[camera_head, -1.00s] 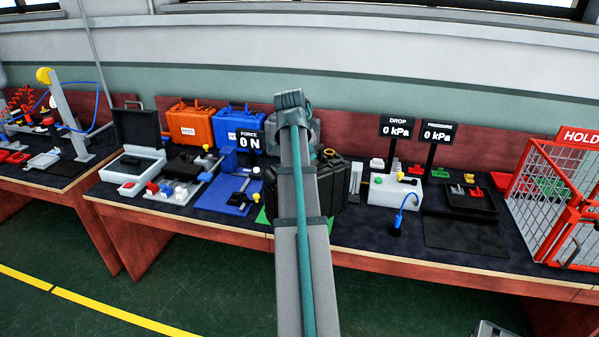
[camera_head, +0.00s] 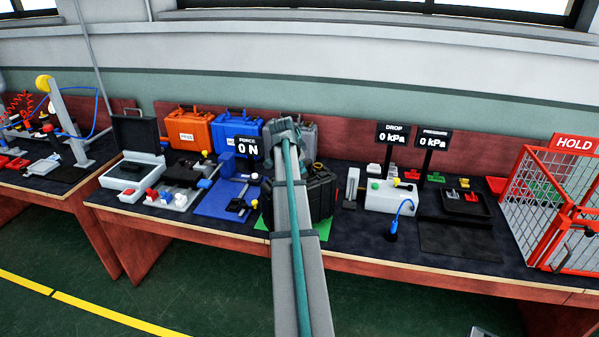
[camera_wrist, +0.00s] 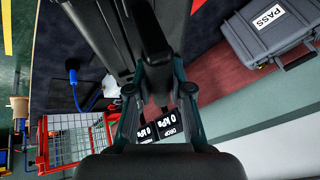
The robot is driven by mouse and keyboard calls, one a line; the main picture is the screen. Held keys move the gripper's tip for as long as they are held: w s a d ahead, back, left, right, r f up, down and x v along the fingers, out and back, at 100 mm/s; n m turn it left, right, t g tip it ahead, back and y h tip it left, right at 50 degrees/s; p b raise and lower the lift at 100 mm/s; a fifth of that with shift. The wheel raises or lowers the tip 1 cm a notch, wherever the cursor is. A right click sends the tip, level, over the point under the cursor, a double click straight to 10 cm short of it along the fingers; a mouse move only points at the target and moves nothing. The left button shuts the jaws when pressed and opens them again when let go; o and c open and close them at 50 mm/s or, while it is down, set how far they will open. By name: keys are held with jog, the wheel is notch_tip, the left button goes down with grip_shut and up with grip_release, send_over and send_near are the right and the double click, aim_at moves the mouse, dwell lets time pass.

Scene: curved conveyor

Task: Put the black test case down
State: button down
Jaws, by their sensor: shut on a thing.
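The black test case (camera_head: 320,196) is upright over the green mat (camera_head: 324,230) on the bench, partly hidden behind my arm. I cannot tell whether its base touches the mat. In the wrist view, the ribbed black case (camera_wrist: 97,28) fills the top middle. My gripper (camera_wrist: 152,72) is shut on the black test case at its upper side, seen from above. In the head view my arm hides the fingers.
A blue fixture (camera_head: 228,197) stands close left of the case. A white pressure box (camera_head: 390,198) stands to its right, and a red HOLD cage (camera_head: 545,215) farther right. Orange (camera_head: 190,128) and blue cases (camera_head: 238,130) and a grey PASS case (camera_wrist: 268,22) stand behind.

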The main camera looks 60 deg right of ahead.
jog(key=shift+f, duration=1.55)
jog(key=c, duration=1.1)
grip_release()
jog(key=shift+o, duration=0.2)
jog(key=w+b+v, duration=0.1)
jog(key=b+v, duration=0.1)
jog(key=v, duration=1)
jog(key=shift+s, duration=0.45)
